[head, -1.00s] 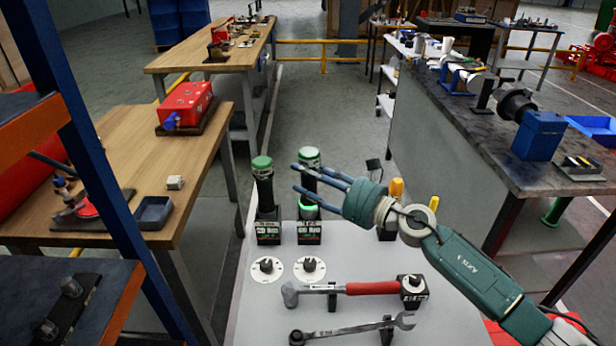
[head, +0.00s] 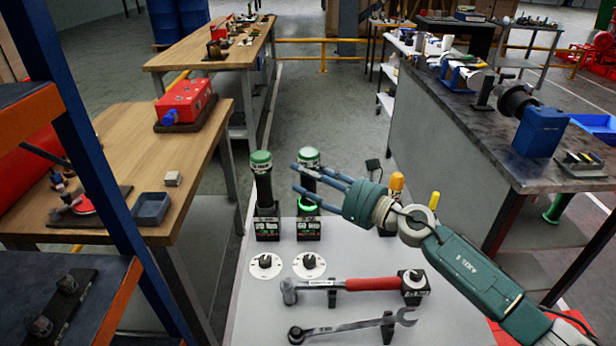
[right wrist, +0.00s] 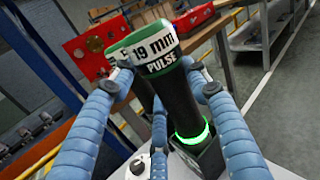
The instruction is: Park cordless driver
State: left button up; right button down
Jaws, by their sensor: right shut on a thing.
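A black cordless driver with a green cap and a glowing green ring (head: 308,206) stands upright at the dock (head: 308,230) on the grey tool bench. In the right wrist view the driver (right wrist: 160,80) is labelled "19 mm PULSE", and its lit lower end is at the dock. My right gripper (head: 298,180) is shut on the driver's body, with blue ribbed fingers on both sides. I cannot tell whether the driver is fully seated. A second green-capped driver (head: 263,185) stands in the left dock (head: 267,228). My left gripper is out of view.
Two white dials (head: 266,266) (head: 309,265) lie in front of the docks. A red-handled torque wrench (head: 365,285) and a spanner (head: 350,327) rest on holders nearer me. A yellow-handled tool (head: 396,183) stands behind my right wrist. A wooden workbench (head: 110,155) flanks the left.

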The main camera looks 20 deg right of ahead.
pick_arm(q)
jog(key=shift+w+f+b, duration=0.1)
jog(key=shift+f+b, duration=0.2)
pick_arm(e)
jog(key=shift+d+f, duration=0.1)
jog(key=shift+f, duration=0.1)
jog(key=c, duration=1)
grip_release()
jog(key=shift+r, duration=0.1)
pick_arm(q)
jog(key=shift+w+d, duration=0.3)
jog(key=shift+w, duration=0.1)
pick_arm(e)
jog(key=shift+o, duration=0.9)
jog(key=shift+f, duration=0.3)
jog(key=shift+s, duration=0.25)
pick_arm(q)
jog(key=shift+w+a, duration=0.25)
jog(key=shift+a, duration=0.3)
pick_arm(e)
jog(key=v, duration=0.7)
jog(key=shift+s+d+r, duration=0.15)
jog(key=shift+r, duration=0.05)
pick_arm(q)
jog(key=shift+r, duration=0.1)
